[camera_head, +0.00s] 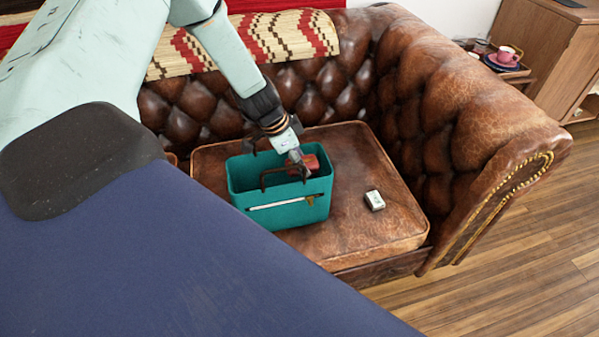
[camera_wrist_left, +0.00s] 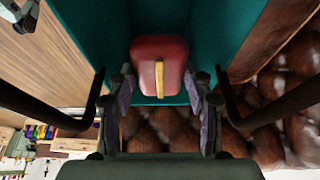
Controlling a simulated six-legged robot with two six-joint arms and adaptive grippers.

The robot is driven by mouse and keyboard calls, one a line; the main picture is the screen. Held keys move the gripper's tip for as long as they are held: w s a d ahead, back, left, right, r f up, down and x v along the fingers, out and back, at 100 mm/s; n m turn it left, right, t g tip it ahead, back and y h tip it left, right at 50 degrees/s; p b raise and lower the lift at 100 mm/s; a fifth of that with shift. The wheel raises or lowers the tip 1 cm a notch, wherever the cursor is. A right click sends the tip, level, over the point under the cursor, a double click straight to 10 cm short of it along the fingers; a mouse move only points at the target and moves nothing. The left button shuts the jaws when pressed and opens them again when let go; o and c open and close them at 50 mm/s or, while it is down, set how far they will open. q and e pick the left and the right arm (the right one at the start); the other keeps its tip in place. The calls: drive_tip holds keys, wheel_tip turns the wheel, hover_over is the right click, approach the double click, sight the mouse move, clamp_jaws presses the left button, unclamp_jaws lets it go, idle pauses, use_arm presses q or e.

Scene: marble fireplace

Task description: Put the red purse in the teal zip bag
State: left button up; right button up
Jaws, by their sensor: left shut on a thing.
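The teal zip bag (camera_head: 287,210) stands upright and open-topped on the brown leather seat, with dark handles and a zip on its front. The red purse (camera_head: 309,165) is held at the bag's opening by my left gripper (camera_head: 297,157), which reaches down from above. In the left wrist view, the red purse (camera_wrist_left: 160,58) with its yellow strip lies between the fingers of my left gripper (camera_wrist_left: 160,95), with the teal walls of the bag (camera_wrist_left: 90,30) around it. How deep the purse is inside is hard to tell. My right gripper is not in view.
A small white box (camera_head: 374,200) lies on the seat cushion (camera_head: 340,235) right of the bag. The tufted sofa arm (camera_head: 470,110) rises at the right. A patterned blanket (camera_head: 270,38) drapes over the backrest. A pink cup (camera_head: 507,55) stands on a side table at the back right.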

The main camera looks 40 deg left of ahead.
use_arm(q)
wheel_tip(320, 180, down, 10)
drive_tip(key=b, duration=0.6)
drive_tip(key=shift+f, duration=0.2)
drive_tip(key=shift+f+b, duration=1.5)
drive_tip(key=shift+f, duration=1.15)
drive_tip(key=shift+r, duration=0.1)
drive_tip(key=shift+f, duration=0.2)
drive_tip(key=o, duration=1.2)
